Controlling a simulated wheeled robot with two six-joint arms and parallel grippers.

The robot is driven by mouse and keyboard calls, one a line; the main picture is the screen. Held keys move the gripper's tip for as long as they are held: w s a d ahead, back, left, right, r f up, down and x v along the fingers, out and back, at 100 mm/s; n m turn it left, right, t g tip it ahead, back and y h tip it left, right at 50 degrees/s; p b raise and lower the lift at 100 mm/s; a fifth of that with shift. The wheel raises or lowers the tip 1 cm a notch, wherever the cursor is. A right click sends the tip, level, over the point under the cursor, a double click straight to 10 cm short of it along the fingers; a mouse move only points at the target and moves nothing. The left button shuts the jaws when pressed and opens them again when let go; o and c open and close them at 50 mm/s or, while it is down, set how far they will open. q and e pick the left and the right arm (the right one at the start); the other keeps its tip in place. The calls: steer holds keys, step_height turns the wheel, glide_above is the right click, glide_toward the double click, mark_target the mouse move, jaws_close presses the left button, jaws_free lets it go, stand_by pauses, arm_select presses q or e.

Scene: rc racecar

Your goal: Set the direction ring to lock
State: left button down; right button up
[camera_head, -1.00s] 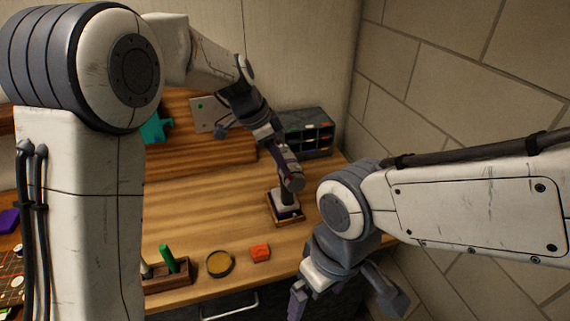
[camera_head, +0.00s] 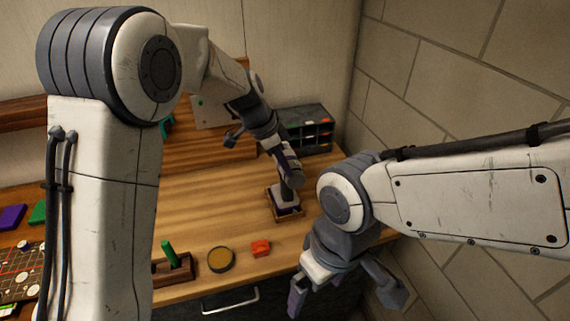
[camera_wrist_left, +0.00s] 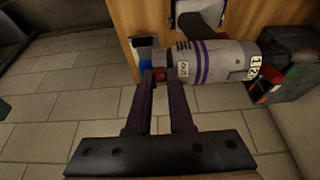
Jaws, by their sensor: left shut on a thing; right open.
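A grey-white tool with purple bands (camera_wrist_left: 218,62) lies across the left wrist view. It has a blue part at its left end, a small red tab beside it, and white labels; one near the tab seems to read OUT. My left gripper (camera_wrist_left: 160,74) is shut at the red tab, which seems to belong to the direction ring. In the head view the tool's pale foot (camera_head: 284,196) stands on a small wooden base (camera_head: 290,216), with my left gripper (camera_head: 289,168) over it. My right gripper (camera_head: 343,290) is open and empty beyond the table's front edge.
A grey drawer organiser (camera_head: 308,112) stands at the back right by the brick wall. A red-orange block (camera_head: 261,248), a round tin (camera_head: 221,259) and a wooden holder with a green handle (camera_head: 168,256) sit along the front edge. The table's middle is clear.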

mark_target(296, 172)
arm_select(q)
steer(key=shift+w+d+r+g+y+p, duration=0.2)
steer(key=shift+d+r+g+y+p, duration=0.5)
steer(key=shift+p, duration=1.5)
steer(key=shift+w+d+f+t+y+p, duration=0.15)
steer(key=shift+d+y+p, duration=0.25)
steer(key=shift+y+p, duration=1.25)
steer(key=shift+w+d+f+g+y+p, duration=0.15)
steer(key=shift+d+g+y+p, duration=0.25)
steer(key=shift+p, duration=1.4)
steer(key=c, duration=0.8)
jaws_free()
steer(key=shift+d, duration=0.1)
